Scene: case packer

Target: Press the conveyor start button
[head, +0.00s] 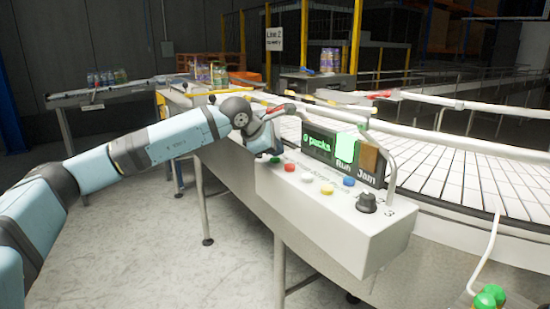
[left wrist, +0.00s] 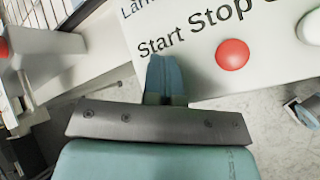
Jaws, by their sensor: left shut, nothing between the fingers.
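The grey control box (head: 335,225) carries a row of buttons. The green start button (head: 275,160) is at its left end, beside the red stop button (head: 290,167). My left gripper (head: 272,152) is shut and empty, with its tips right at the green button; I cannot tell if they touch it. In the left wrist view the shut fingers (left wrist: 165,70) lie just below the "Start" label (left wrist: 160,42) and hide the green button. The red button (left wrist: 232,54) shows to their right. My right gripper is not in view.
White (head: 307,178), yellow (head: 327,189) and blue (head: 348,181) buttons and a black knob (head: 366,203) sit on the same box. The display (head: 330,147) reads "0 packs", with "Run" and "Jam" below. The conveyor (head: 460,175) runs behind. Open floor lies in front.

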